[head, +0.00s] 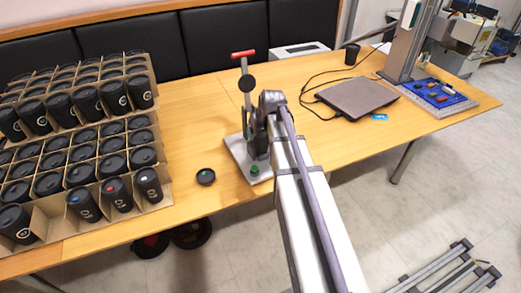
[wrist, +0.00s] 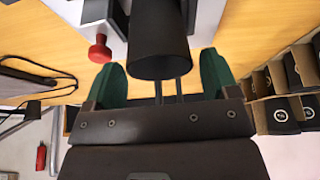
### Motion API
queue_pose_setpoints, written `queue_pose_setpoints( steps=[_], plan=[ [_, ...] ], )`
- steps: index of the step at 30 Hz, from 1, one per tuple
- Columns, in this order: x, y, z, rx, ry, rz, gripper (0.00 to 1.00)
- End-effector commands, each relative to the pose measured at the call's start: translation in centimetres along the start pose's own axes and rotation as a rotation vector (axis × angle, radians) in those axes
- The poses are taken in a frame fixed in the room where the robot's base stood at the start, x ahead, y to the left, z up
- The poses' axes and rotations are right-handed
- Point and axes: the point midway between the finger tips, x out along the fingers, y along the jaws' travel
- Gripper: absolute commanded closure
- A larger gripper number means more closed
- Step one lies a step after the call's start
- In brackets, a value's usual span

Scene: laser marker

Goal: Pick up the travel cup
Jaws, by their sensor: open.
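A black cylinder that looks like a travel cup (wrist: 160,38) is at the top middle of the wrist view, its dark round end facing the camera. My gripper (wrist: 161,64) is open, with one green finger on each side of the cylinder. I see a gap on both sides, and no contact is clear. In the head view my arm reaches to the lever press (head: 258,145) on the table, and the arm and press hide the fingers. Several black travel cups (head: 116,195) with lids stand in cardboard dividers at the left.
A red knob (wrist: 99,50) sits close to my left-hand finger in the wrist view. A black lid (head: 205,177) lies on the table (head: 210,120) left of the press. A closed laptop (head: 357,97), another black cup (head: 351,53) and a blue plate (head: 440,94) are at the right.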

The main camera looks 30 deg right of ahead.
Motion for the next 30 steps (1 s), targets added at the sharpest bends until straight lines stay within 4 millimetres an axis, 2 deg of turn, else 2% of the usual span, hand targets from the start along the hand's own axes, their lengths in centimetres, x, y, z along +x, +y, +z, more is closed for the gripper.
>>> queue_pose_setpoints(
  steps=[1, 3, 6, 12, 19, 26, 30],
  plan=[
    [2.0, 0.1, 0.2, 0.0, 0.0, 0.0, 0.19],
    [3.5, 0.1, 0.1, 0.0, 0.0, 0.0, 0.19],
    [4.4, 0.1, 0.0, 0.0, 0.0, 0.0, 0.19],
    [4.0, 0.1, -0.1, 0.001, 0.0, 0.0, 0.19],
    [4.0, 0.1, -0.1, 0.001, 0.0, 0.0, 0.42],
    [3.9, 0.1, -0.1, 0.001, 0.0, 0.0, 0.42],
    [2.9, 0.1, -0.5, 0.001, 0.0, 0.0, 0.42]
  ],
)
